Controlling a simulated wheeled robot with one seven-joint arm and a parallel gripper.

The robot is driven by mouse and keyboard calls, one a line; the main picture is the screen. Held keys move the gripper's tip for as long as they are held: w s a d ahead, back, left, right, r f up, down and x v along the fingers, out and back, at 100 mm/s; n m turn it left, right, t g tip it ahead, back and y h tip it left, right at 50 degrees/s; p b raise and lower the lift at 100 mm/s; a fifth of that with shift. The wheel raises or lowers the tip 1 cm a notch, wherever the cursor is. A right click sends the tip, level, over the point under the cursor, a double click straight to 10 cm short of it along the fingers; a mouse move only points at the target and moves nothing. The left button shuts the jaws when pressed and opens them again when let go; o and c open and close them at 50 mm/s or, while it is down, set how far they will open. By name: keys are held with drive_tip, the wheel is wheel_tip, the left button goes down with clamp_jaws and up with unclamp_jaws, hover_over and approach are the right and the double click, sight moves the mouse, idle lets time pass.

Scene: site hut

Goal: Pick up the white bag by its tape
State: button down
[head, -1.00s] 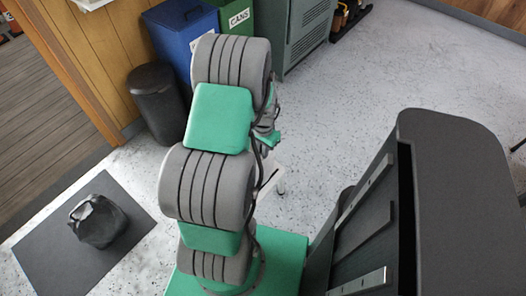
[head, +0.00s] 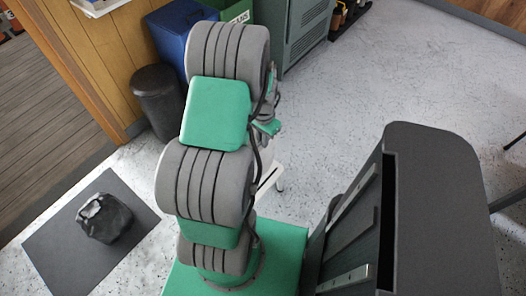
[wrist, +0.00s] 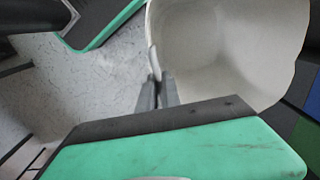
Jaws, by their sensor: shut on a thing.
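The white bag (wrist: 225,50) fills the upper right of the wrist view, its open mouth and pale inside facing the camera. My gripper (wrist: 158,92) is at the bag's left edge, its two dark fingers close together. It is shut on the bag's tape (wrist: 152,60), a thin pale strip at that edge; the fingers hide the held part. In the head view my arm hides most of this area. A small white patch shows beside the arm there, but I cannot tell whether it is the bag.
A black bag (head: 104,218) sits on a dark mat (head: 62,262) at left. A black bin (head: 158,103), a blue bin (head: 182,45) and a green bin (head: 236,12) stand by the wall. A grey cabinet (head: 294,35) is behind. Speckled floor (head: 350,95) is clear at centre right.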

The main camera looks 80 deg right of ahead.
drive_tip(key=shift+r+p, duration=3.3)
drive_tip(key=shift+r, duration=1.15)
wheel_tip(320, 180, up, 9)
drive_tip(key=p, duration=0.6)
wheel_tip(320, 180, up, 9)
drive_tip(key=p, duration=0.6)
drive_tip(key=shift+p, duration=0.35)
